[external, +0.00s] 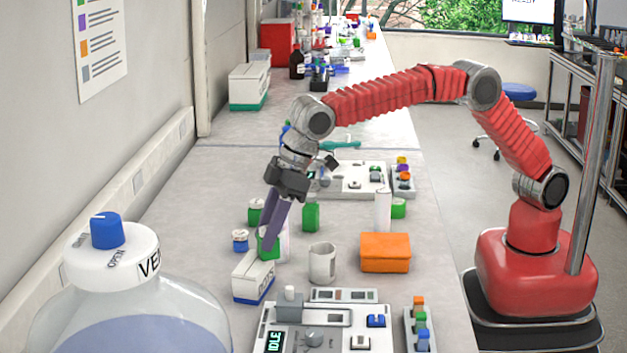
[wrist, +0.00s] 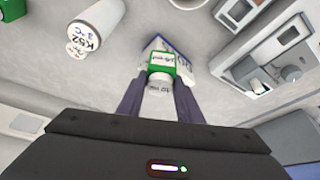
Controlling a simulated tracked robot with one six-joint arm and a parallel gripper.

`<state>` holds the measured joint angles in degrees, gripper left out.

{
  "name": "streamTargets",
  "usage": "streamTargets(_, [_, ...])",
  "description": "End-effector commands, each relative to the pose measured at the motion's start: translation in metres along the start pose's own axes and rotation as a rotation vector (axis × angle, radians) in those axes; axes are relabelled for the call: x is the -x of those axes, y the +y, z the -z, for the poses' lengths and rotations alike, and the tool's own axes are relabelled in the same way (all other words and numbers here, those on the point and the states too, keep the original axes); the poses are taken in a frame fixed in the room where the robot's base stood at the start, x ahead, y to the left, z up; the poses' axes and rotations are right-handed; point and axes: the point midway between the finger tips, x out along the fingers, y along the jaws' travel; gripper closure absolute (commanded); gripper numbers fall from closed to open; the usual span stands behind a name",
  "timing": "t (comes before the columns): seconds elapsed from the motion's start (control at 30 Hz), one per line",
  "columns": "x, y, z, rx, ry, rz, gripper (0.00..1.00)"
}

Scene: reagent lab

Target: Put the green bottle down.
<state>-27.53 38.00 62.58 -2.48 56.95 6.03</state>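A white box with a blue base (external: 252,281) is just below the bottle in the picture. I cannot tell whether the bottle touches the bench.
A small blue-and-white bottle (external: 240,241), another green bottle (external: 256,212) and a green block (external: 311,217) are close by. A pale beaker (external: 322,264) and an orange box (external: 385,252) stand to the right. An instrument (external: 320,330) occupies the front. Bare bench (external: 200,210) lies left.

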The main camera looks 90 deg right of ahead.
Motion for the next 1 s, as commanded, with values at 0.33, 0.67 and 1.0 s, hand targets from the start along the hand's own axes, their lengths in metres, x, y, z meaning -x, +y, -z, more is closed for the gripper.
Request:
streamTargets(0.33, [0.000, 0.000, 0.000, 0.000, 0.000, 0.000, 0.49])
streamTargets(0.67, [0.008, 0.000, 0.001, 0.000, 0.001, 0.000, 0.49])
streamTargets(1.0, [0.058, 0.000, 0.002, 0.000, 0.002, 0.001, 0.49])
